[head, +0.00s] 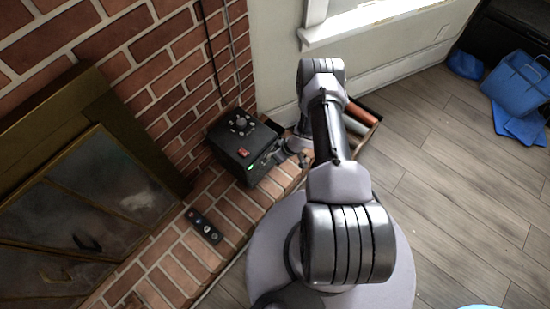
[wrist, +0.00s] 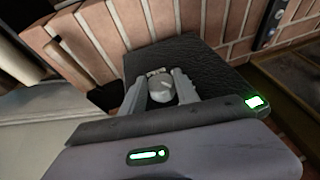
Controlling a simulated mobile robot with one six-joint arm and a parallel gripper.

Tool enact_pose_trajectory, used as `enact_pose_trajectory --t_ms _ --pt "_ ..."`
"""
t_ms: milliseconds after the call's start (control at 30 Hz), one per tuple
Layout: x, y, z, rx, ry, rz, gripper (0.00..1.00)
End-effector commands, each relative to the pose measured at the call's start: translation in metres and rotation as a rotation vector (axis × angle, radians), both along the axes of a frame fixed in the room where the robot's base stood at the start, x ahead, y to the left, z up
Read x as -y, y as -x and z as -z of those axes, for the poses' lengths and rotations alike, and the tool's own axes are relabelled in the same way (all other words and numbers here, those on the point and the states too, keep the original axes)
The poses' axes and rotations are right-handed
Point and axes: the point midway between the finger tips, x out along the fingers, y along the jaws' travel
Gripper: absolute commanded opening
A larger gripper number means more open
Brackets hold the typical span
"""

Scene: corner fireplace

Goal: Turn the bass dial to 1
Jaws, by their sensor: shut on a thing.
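In the wrist view my gripper (wrist: 160,82) is shut on a pale grey knob (wrist: 160,91), one finger on each side, against a dark textured face (wrist: 195,52). The knob's markings and its setting cannot be read.
A dark remote (head: 204,226) lies on the hearth before the brass-framed fireplace (head: 100,190). A box of coloured rolls (head: 362,118) stands by the wall, behind my arm. Blue bags (head: 522,84) lie at the far right. The wood floor (head: 455,200) is largely clear.

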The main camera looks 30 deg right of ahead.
Motion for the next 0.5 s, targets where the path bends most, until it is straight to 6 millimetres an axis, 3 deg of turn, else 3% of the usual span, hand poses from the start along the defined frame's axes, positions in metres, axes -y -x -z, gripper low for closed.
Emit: enact_pose_trajectory --t_ms 267,500 --pt "-0.0019 0.0015 -0.0059 0.019 0.058 0.0 0.0" --pt "-0.006 0.0038 -0.0102 0.074 0.216 -0.003 0.0"
